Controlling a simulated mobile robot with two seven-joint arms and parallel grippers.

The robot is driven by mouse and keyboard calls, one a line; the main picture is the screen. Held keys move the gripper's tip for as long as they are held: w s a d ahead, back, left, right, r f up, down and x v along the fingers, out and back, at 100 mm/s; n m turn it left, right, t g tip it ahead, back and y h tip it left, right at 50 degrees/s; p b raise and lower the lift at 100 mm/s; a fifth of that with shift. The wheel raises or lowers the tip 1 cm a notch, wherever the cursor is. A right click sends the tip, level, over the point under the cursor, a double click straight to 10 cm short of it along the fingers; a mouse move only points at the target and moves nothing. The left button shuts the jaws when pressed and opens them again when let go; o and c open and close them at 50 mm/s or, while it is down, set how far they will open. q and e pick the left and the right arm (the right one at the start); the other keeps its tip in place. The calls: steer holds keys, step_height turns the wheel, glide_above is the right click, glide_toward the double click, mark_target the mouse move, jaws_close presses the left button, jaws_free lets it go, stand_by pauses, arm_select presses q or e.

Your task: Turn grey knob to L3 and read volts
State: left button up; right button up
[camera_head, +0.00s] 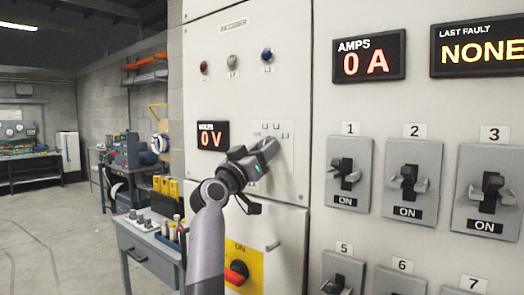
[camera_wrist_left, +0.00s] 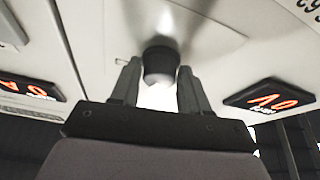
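The volts display (camera_head: 212,135) on the tall grey cabinet reads 0 V in orange; a display at the right of the left wrist view (camera_wrist_left: 270,98) appears upside down. Position labels (camera_head: 272,128) too small to read sit above my left gripper (camera_head: 268,150). The gripper and wrist hide the knob in the head view. In the left wrist view the knob (camera_wrist_left: 160,62) looks dark and stands between the two fingertips of my left gripper (camera_wrist_left: 158,75). I cannot tell whether the fingers touch it or which label it points to. My right gripper is not in view.
Left of the gripper are indicator lamps (camera_head: 232,62) above and a red rotary switch (camera_head: 237,272) on a yellow plate below. Numbered breaker switches (camera_head: 348,175) line the right panel. An amps display (camera_head: 369,56) reads 0 A. A tool cart (camera_head: 140,243) stands left; open floor lies beyond.

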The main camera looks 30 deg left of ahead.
arm_select(q)
steer(key=shift+s, duration=0.1)
steer(key=c, duration=0.3)
steer(key=m+h+b, duration=0.1)
steer(key=m+b, duration=0.1)
steer(key=m+h+b, duration=0.1)
steer(key=m+b, duration=0.1)
steer(key=m, duration=0.1)
steer(key=m+h+b, duration=0.2)
steer(key=m, duration=0.1)
steer(key=shift+a+r, duration=0.15)
steer(key=shift+a, duration=0.25)
steer(key=shift+r+m+g+h, duration=0.2)
steer(key=shift+m+g+h, duration=0.6)
steer(key=shift+m, duration=0.9)
